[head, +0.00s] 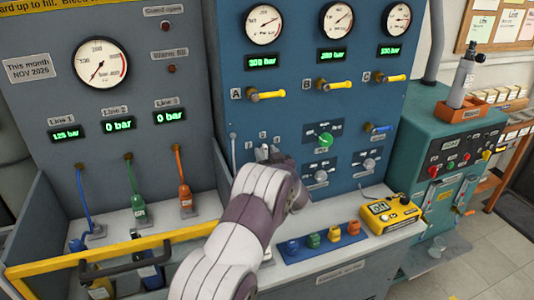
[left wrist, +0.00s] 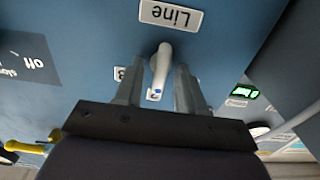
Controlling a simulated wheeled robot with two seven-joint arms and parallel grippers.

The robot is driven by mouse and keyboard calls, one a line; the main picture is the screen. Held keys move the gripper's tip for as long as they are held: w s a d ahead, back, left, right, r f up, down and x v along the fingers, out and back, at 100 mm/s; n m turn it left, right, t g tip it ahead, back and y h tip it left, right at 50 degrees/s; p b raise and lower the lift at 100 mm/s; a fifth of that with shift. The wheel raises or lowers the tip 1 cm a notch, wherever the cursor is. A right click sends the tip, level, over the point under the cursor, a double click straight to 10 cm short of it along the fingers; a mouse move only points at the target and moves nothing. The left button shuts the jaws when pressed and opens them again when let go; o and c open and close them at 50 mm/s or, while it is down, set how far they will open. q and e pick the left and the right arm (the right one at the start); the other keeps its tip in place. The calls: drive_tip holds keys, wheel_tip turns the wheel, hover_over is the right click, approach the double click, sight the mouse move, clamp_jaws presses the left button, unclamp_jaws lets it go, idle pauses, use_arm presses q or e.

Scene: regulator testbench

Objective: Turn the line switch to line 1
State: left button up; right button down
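The line switch is a pale grey lever (left wrist: 162,68) on the blue panel, beside a "Line" label (left wrist: 170,15) in the left wrist view. Its end has a small blue mark. My left gripper (left wrist: 158,88) has its two fingers on either side of the lever, spread apart. A narrow gap shows on the left of the lever; whether the other finger touches it I cannot tell. In the head view my left gripper (head: 268,153) is at the blue panel and covers the switch. My right gripper is not in view.
A green knob (head: 325,140) and two grey dials sit to the right of my gripper. Yellow valve levers (head: 267,96) are above. A yellow handheld device (head: 391,213) and several coloured fittings (head: 314,240) lie on the ledge below. A yellow-edged guard (head: 100,257) is at the left.

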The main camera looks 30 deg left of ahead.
use_arm(q)
clamp_jaws()
drive_tip(key=shift+f+n+b, duration=0.15)
drive_tip(key=shift+n+b, duration=0.25)
drive_tip(key=shift+b, duration=0.15)
drive_tip(key=n+b, duration=0.4)
drive_tip(key=b, duration=0.1)
drive_tip(key=n+b, duration=0.4)
drive_tip(key=b, duration=0.1)
drive_tip(key=shift+s+a+f, duration=0.1)
drive_tip(key=shift+s+f, duration=0.05)
drive_tip(key=shift+f, duration=0.05)
drive_tip(key=shift+r+n+b, duration=0.1)
drive_tip(key=shift+n+b, duration=1.4)
drive_tip(key=shift+n, duration=0.1)
